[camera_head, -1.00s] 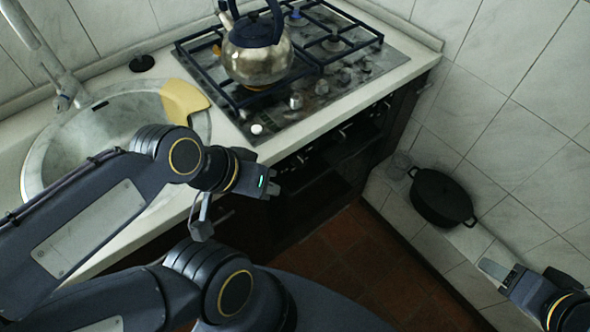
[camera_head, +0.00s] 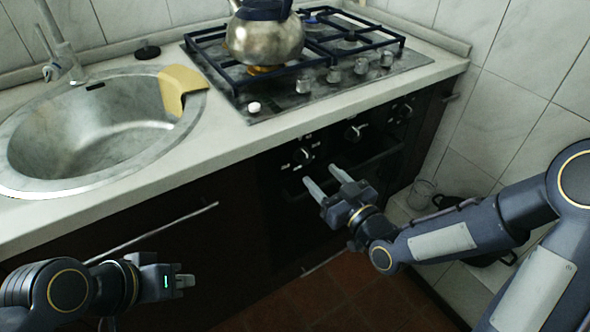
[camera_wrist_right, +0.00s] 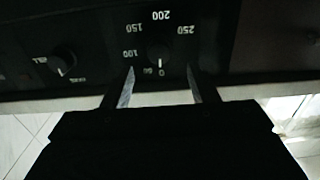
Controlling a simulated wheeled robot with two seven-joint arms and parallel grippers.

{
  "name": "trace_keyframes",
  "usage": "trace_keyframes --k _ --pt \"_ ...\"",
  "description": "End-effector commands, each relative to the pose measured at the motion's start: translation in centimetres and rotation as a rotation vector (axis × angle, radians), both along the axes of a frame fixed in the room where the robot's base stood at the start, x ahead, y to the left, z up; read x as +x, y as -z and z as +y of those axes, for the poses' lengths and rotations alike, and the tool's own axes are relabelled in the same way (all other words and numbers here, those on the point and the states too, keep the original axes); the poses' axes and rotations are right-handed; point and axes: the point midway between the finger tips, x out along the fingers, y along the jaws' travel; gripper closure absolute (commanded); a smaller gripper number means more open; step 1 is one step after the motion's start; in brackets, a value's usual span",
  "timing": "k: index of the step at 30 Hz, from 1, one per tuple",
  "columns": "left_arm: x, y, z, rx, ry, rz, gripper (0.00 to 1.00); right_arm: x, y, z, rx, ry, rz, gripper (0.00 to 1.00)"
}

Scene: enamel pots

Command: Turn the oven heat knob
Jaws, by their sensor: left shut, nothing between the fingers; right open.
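The oven front carries several dark knobs. In the right wrist view, the heat knob (camera_wrist_right: 158,58) sits in a ring of temperature numbers from 50 to 250, its white pointer line near the 0. My right gripper (camera_head: 321,173) is open in front of the oven panel, its two fingers pointing at the leftmost knob (camera_head: 303,154) in the head view. In the right wrist view its fingertips (camera_wrist_right: 160,70) lie either side of the heat knob's lower part, with nothing between them; contact cannot be told. My left gripper (camera_head: 184,281) is shut and empty, low before the cabinet.
A second knob (camera_wrist_right: 63,62) sits beside the heat knob. Above are the worktop edge (camera_head: 200,165), the gas hob (camera_head: 290,103) with a kettle (camera_head: 265,40), and the sink (camera_head: 90,130). A dark pot and a glass jar (camera_head: 421,194) stand at the right.

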Motion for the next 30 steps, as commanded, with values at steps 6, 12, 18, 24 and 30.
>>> trace_keyframes --k 6,12,18,24,30 --pt "0.0 0.0 0.0 0.000 0.000 0.000 1.00 2.9 -0.1 2.2 0.001 -0.002 0.002 0.47" --pt "0.0 0.0 0.0 0.000 0.000 0.000 1.00 4.9 -0.1 3.6 0.001 0.000 0.002 0.47" --pt "0.0 0.0 0.0 0.000 0.000 0.000 1.00 5.4 -0.1 4.0 0.000 0.001 0.004 0.47" --pt "0.0 0.0 0.0 0.000 0.000 0.000 1.00 5.4 -0.1 4.0 0.000 0.001 0.004 0.51" --pt "0.0 0.0 0.0 0.000 0.000 0.000 1.00 5.4 -0.1 3.9 0.000 0.001 0.004 0.77"
